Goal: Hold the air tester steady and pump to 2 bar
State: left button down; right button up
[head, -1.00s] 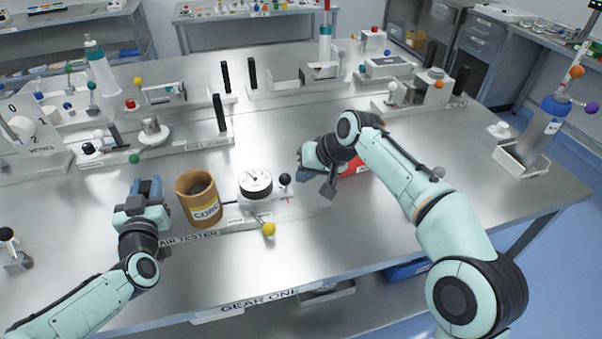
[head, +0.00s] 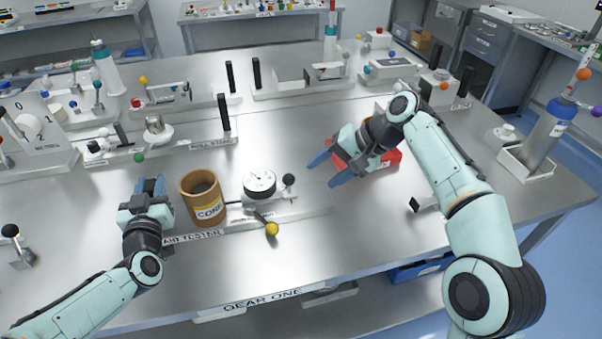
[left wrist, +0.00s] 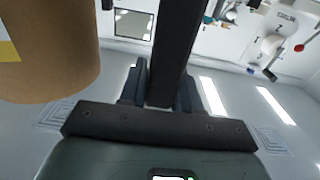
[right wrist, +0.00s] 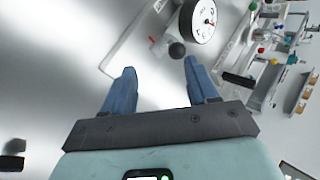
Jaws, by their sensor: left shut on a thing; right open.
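The air tester stands at the table's front, with a white-faced dial (head: 260,181) on a pale base (head: 290,208). A black ball knob (head: 289,180) sits right of the dial, and a yellow ball lever (head: 271,229) in front. A brown core (head: 204,199) stands left of the dial. My left gripper (head: 150,187) is left of the core, shut on a black post (left wrist: 176,55), seen in the left wrist view. My right gripper (head: 327,170) is open and empty, fingers pointing left at the knob but apart from it. The right wrist view shows the knob (right wrist: 177,50) beyond the fingertips.
A red tray (head: 385,158) lies behind my right gripper. A small black-handled piece (head: 424,204) lies beside my right arm. Other fixtures with black posts (head: 224,112) stand behind.

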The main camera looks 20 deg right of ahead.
aim_at(289, 184)
jog(key=f+m+y, duration=0.2)
jog(key=m, duration=0.1)
jog(key=w+f+m+g+y, duration=0.1)
jog(key=m, duration=0.2)
jog(key=w+a+f+m+y, duration=0.1)
jog(key=f+m+y, duration=0.1)
jog(key=shift+a+f+m+y, duration=0.1)
jog(key=shift+f+m+y, duration=0.2)
jog(key=shift+m, duration=0.1)
jog(key=m+y, duration=0.1)
jog(key=m, duration=0.1)
jog(key=w+d+m+y, duration=0.1)
jog(key=m, duration=0.1)
jog(key=d+f+m+y, duration=0.1)
jog(key=m, duration=0.1)
jog(key=shift+w+f+t+y, duration=0.1)
jog(key=shift+w+t+y, duration=0.2)
jog(key=shift+w, duration=0.05)
jog(key=shift+w+d+f+m+t+y, duration=0.1)
jog(key=shift+w+d+m+t+y, duration=0.15)
jog(key=shift+m+y, duration=0.4)
jog(key=shift+m, duration=0.25)
jog(key=shift+x, duration=3.55)
grip_shut()
